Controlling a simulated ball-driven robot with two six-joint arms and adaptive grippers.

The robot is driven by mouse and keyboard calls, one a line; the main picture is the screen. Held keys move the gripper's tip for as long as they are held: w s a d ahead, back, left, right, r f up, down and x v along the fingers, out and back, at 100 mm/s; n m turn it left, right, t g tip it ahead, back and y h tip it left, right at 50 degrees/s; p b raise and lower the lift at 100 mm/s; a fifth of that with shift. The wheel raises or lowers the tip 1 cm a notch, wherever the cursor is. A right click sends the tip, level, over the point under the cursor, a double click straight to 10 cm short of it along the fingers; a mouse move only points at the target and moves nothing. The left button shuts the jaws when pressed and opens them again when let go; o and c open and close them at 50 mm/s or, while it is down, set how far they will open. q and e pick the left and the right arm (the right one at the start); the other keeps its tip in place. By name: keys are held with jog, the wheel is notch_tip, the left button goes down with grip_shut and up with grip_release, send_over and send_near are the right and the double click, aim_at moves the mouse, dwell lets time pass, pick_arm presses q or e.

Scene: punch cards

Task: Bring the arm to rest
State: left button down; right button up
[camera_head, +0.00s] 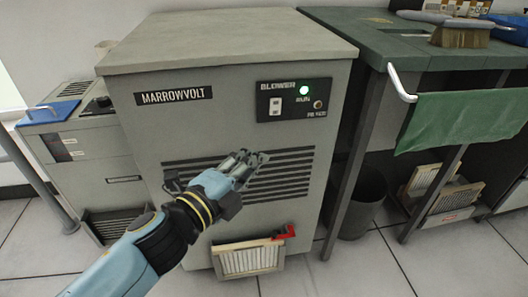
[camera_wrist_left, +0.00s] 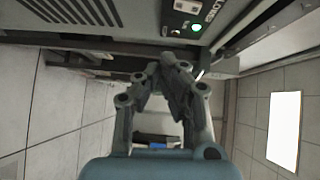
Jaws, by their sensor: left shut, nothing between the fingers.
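My left gripper (camera_head: 254,158) is shut and empty. In the head view it shows in front of the vent slats of the grey Marrowvolt blower cabinet (camera_head: 215,125), and its pale blue arm comes in from the lower left. I cannot tell whether it touches the slats. In the left wrist view the gripper's fingertips (camera_wrist_left: 168,60) meet, with the cabinet's vent and lit green lamp (camera_wrist_left: 196,27) above them. The lamp, marked RUN, also glows on the black blower panel (camera_head: 292,100) in the head view. My right gripper is not in view.
A framed pleated filter (camera_head: 248,259) with a red clip (camera_head: 285,232) sits low at the cabinet's front. To the right stand a green-topped bench (camera_head: 385,38) with a green cloth (camera_head: 460,120), and a dark bin (camera_head: 362,200). A smaller grey unit (camera_head: 85,150) stands left. Tiled floor is open at the lower right.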

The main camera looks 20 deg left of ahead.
pick_arm(q)
jog(key=shift+s, duration=0.3)
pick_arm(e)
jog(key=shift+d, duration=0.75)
